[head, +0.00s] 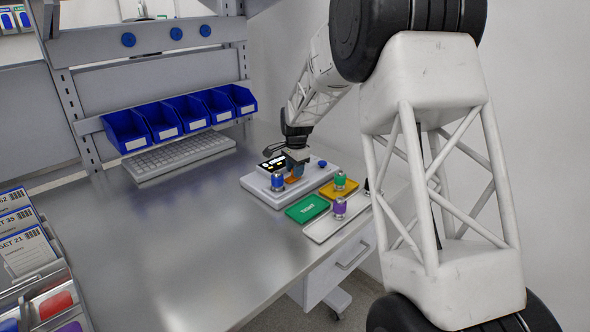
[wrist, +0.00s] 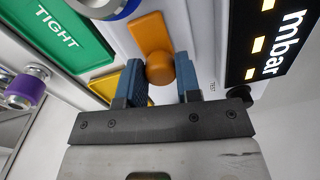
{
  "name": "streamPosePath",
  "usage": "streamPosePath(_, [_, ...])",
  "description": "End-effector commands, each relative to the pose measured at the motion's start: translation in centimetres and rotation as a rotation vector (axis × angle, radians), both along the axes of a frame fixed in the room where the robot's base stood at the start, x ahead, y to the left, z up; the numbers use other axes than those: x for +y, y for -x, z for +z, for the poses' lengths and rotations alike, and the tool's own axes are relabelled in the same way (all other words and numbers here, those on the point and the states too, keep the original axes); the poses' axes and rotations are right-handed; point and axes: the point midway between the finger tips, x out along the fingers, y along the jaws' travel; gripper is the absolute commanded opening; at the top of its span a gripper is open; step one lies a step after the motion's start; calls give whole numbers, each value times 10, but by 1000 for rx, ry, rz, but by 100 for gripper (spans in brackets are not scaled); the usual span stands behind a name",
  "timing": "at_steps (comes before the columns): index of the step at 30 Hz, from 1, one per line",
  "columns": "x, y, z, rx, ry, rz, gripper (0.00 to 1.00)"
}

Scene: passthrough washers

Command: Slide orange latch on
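The orange latch (wrist: 150,34) is a flat orange strip with a round orange knob, set in the light panel of a device. In the head view a little of the latch (head: 292,180) shows below my gripper. My gripper (wrist: 161,74) has one blue finger on each side of the knob, and the knob fills the gap between them. It looks shut on the knob, though the contact is partly hidden. In the head view my gripper (head: 297,168) reaches down over the light grey device (head: 262,191). The device's black display (wrist: 266,40) reads "mbar".
A blue-topped post (head: 277,182) stands close to my gripper. A green "TIGHT" plate (head: 307,208), a yellow plate (head: 337,191) and a white tray (head: 325,228) with a purple-topped post (head: 339,208) lie nearby. Blue bins (head: 127,130) and a keyboard (head: 180,157) are behind.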

Motion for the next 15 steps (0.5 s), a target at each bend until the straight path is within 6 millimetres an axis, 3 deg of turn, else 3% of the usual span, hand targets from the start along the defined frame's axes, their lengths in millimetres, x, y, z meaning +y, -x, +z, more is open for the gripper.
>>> streamPosePath(1, [0, 0, 0, 0, 0, 0, 23])
streamPosePath(6, [0, 0, 0, 0, 0, 0, 0])
streamPosePath(15, [7, 7, 1, -1, -1, 1, 0])
